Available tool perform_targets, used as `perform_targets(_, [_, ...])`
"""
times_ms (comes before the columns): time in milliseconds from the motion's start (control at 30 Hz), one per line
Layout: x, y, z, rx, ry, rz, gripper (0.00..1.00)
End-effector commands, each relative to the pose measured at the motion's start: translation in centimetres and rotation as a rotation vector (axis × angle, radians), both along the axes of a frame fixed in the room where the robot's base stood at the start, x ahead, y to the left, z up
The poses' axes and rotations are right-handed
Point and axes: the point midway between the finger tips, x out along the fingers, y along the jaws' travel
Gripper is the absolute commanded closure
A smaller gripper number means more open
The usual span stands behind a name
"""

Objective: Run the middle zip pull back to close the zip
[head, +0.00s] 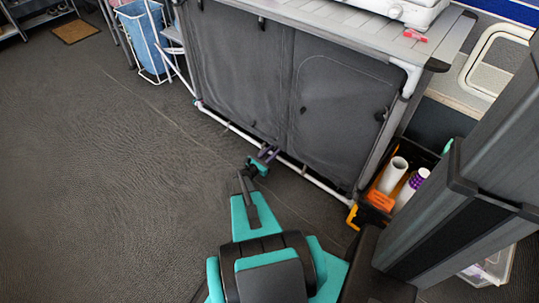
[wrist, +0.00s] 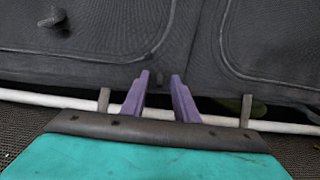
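The grey fabric cupboard (head: 240,75) has two front panels with a vertical seam (head: 288,90) between them. My gripper (head: 267,153) is low in front of the cupboard, near the foot of this seam. In the wrist view its two purple fingers (wrist: 160,76) stand apart, with their tips at the lower edge of the fabric. A small dark tab (wrist: 163,82), possibly the middle zip pull, shows in the gap between them. I cannot tell whether either finger touches it. Another dark pull (wrist: 53,17) lies on the left panel.
A white frame tube (head: 255,138) runs along the cupboard's foot, just behind the fingers. An open box (head: 409,190) with rolls and orange items stands at the right. A blue bin (head: 143,38) stands at the back left. The floor at left is clear.

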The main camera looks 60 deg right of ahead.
Motion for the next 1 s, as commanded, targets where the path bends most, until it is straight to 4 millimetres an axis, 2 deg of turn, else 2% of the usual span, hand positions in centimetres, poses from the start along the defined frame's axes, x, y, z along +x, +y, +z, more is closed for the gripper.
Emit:
perform_targets(267, [0.5, 1.8, 0.2, 0.000, 0.000, 0.002, 0.73])
perform_targets(800, [2.4, 9.9, 0.1, 0.002, 0.001, 0.002, 0.73])
perform_targets(1000, [3.0, 12.2, 0.0, 0.001, 0.000, 0.001, 0.73])
